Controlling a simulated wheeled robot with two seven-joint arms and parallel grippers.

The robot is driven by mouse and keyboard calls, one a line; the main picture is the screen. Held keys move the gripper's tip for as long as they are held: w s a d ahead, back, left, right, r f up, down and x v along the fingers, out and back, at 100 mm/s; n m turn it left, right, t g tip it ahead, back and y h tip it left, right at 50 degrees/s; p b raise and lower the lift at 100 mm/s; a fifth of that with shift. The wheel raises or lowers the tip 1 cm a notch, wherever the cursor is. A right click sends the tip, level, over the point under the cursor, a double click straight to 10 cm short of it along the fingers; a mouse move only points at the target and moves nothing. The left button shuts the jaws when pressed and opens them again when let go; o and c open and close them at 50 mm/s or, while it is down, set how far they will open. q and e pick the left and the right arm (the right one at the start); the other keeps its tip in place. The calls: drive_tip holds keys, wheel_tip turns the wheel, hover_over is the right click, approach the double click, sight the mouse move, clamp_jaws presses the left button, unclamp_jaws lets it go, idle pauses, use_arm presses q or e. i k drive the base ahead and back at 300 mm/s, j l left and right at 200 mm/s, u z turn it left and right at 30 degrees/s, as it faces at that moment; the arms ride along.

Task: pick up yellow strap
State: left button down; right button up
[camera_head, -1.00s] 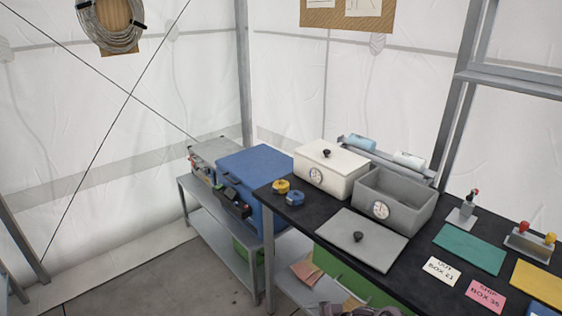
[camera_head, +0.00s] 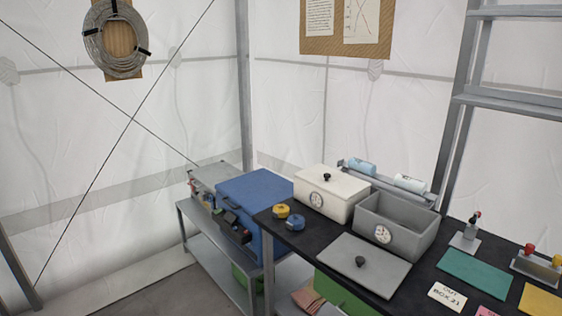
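A small rolled yellow strap (camera_head: 281,211) lies on the black table's left end. A similar blue strap roll (camera_head: 295,221) lies right beside it, a little nearer to me. Both sit in front of the white box and look unobstructed. Neither of my grippers shows in the head view now.
A white lidded box (camera_head: 325,196) and an open grey box (camera_head: 393,224) stand behind the straps. A grey lid (camera_head: 358,265) lies on the black table (camera_head: 410,281). A blue case (camera_head: 256,191) stands on a metal shelf (camera_head: 196,225) to the left. Green and yellow mats lie at right.

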sight(280, 211)
drive_tip(key=i+j+z, duration=0.25)
drive_tip(key=i+j, duration=0.65)
